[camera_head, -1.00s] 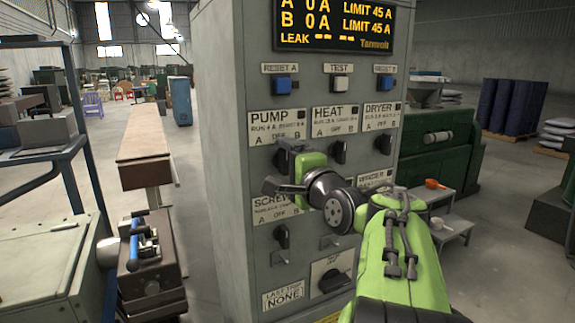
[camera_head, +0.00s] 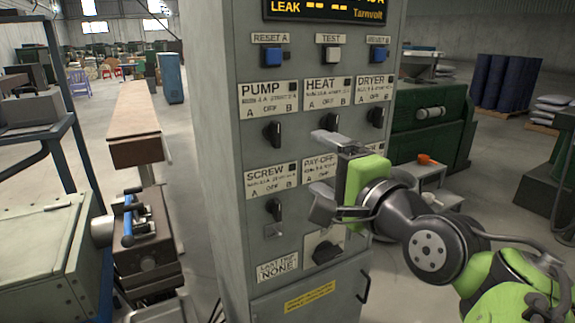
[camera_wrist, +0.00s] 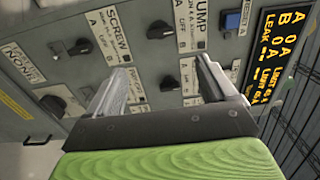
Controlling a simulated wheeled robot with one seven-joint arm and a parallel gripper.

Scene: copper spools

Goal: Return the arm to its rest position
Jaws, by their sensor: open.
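My gripper (camera_head: 322,171) is open and empty in front of the grey control cabinet (camera_head: 330,295), over the area of the HEAT and PAY-OFF labels. Its fingers point left in the head view; no contact with the panel shows. My green and dark grey arm (camera_head: 430,245) is bent and reaches in from the lower right. In the wrist view the two fingers (camera_wrist: 160,72) are spread apart with nothing between them, and the tilted panel lies beyond. The gripper hides part of the PAY-OFF label and the lower right knobs.
The cabinet carries black knobs such as PUMP (camera_head: 272,133) and SCREW (camera_head: 274,209), and a handle (camera_head: 364,285). A green machine (camera_head: 435,135) and a small stand with an orange item (camera_head: 425,159) are behind the arm. A bench (camera_head: 137,125) and shelf (camera_head: 60,130) stand left.

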